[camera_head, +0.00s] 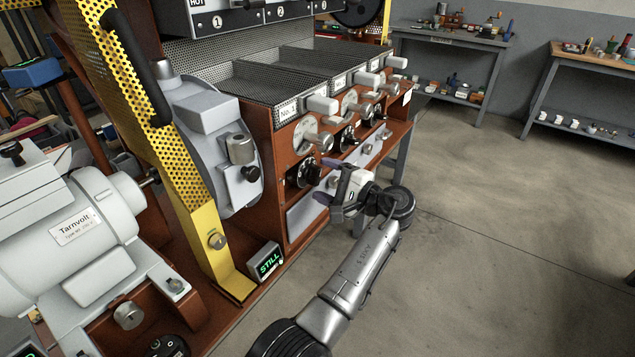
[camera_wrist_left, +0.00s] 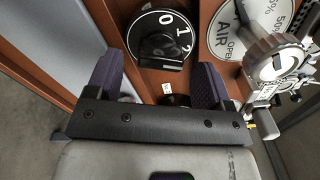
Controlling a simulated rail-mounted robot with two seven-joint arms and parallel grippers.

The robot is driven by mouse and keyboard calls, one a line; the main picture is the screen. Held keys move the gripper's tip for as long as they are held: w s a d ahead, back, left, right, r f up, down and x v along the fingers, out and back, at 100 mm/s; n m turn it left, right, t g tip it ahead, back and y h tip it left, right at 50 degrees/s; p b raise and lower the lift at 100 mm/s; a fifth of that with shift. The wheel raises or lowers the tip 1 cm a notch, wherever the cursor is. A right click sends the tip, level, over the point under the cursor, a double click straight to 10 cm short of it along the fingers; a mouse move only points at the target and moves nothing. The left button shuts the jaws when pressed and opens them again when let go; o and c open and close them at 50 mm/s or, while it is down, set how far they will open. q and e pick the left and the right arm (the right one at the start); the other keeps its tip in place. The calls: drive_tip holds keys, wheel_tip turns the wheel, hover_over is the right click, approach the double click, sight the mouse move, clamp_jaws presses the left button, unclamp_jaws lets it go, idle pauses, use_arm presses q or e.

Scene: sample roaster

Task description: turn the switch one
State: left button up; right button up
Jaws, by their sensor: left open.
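Switch one, taken to be the nearest black rotary knob on a black dial (camera_head: 303,171), sits on the brown front panel below the tray labelled No. 1. In the left wrist view a black dial (camera_wrist_left: 160,40) shows the marks 0, 1 and 2; I cannot tell clearly which mark its knob points to. My left gripper (camera_head: 326,181) is open and empty, in front of the panel just right of the dial. In the left wrist view its purple-padded fingers (camera_wrist_left: 158,78) stand on either side of the knob's lower area, apparently short of it. My right gripper is not in view.
A round AIR dial (camera_wrist_left: 232,30) with a metal handle is beside the switch. A yellow perforated guard post (camera_head: 205,235) and a small display reading STILL (camera_head: 267,261) stand left of my arm. More knobs line the panel. Open floor (camera_head: 480,230) lies to the right.

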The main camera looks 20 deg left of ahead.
use_arm(q)
drive_tip(key=shift+b+x, duration=0.35)
drive_tip(key=shift+x, duration=0.9)
drive_tip(key=c, duration=0.9)
